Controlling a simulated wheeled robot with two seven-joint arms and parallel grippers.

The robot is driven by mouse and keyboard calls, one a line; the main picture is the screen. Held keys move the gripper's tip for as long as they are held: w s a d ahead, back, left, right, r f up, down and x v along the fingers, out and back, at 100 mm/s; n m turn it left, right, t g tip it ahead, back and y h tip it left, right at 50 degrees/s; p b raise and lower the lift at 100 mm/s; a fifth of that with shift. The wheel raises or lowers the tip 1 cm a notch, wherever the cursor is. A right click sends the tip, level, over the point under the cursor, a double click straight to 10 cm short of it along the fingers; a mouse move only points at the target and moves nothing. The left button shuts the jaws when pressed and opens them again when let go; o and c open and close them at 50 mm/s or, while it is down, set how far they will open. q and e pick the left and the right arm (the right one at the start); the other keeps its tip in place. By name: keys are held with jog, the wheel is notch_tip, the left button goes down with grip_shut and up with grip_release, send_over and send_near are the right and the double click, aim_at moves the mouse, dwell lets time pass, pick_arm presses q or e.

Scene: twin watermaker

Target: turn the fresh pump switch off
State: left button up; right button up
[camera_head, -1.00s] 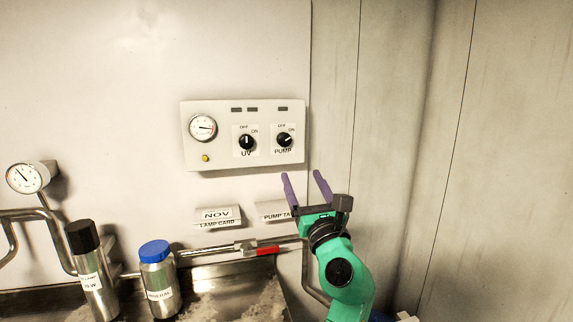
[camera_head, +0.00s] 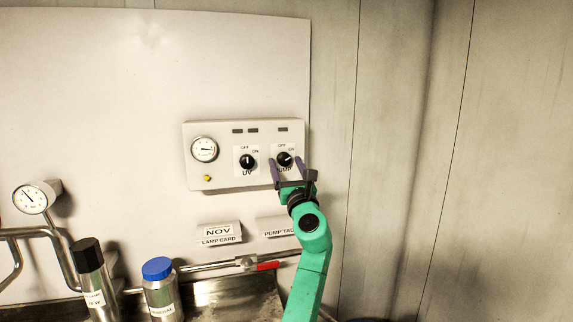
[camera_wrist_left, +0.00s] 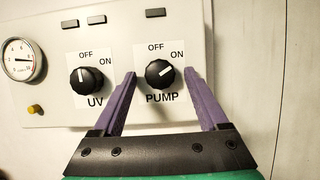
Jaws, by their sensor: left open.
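The pump switch (camera_head: 284,159) is a black rotary knob on the white control panel (camera_head: 219,183), above the label PUMP. In the left wrist view the pump knob (camera_wrist_left: 160,74) has its white mark turned up and right, toward ON. My left gripper (camera_head: 285,165) is open, with purple fingers pointing at the panel. In the left wrist view its fingers (camera_wrist_left: 160,82) stand to the left and right of the pump knob, apart from it. I cannot tell how far the tips are from the panel face. My right gripper is not in view.
The UV knob (camera_wrist_left: 87,81) sits just left of the left finger, its mark near OFF. A gauge (camera_head: 204,149) and yellow button (camera_head: 207,178) are further left. Below are card holders (camera_head: 219,233), a red-handled valve (camera_head: 267,266) and two bottles (camera_head: 160,290). The right wall is clear.

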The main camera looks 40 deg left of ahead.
pick_arm(q)
grip_shut()
jog(key=n+b, duration=0.1)
jog(key=n+g+y+b, duration=0.1)
jog(key=n, duration=0.1)
jog(key=shift+w+f+n+g+b, duration=0.15)
jog(key=shift+f+n+g+b, duration=0.05)
jog(key=shift+n+g+b, duration=0.15)
jog(key=n+g, duration=0.1)
jog(key=n, duration=0.1)
jog(key=n+g+b, duration=0.1)
jog(key=shift+w+d+r+n+y+b, duration=0.1)
jog(key=shift+d+n+y+b, duration=0.05)
jog(key=shift+n+y+b, duration=0.2)
jog(key=n+g, duration=0.1)
jog(key=n, duration=0.2)
jog(key=shift+w+r+n+g, duration=0.1)
jog(key=shift+r+n+g, duration=0.05)
jog(key=shift+n+g, duration=0.2)
jog(key=n+g, duration=0.1)
jog(key=n, duration=0.1)
jog(key=n+g, duration=0.1)
jog(key=n, duration=0.2)
jog(key=shift+w+d+r, duration=0.1)
jog(key=shift+d+r, duration=0.05)
jog(key=shift+n, duration=0.25)
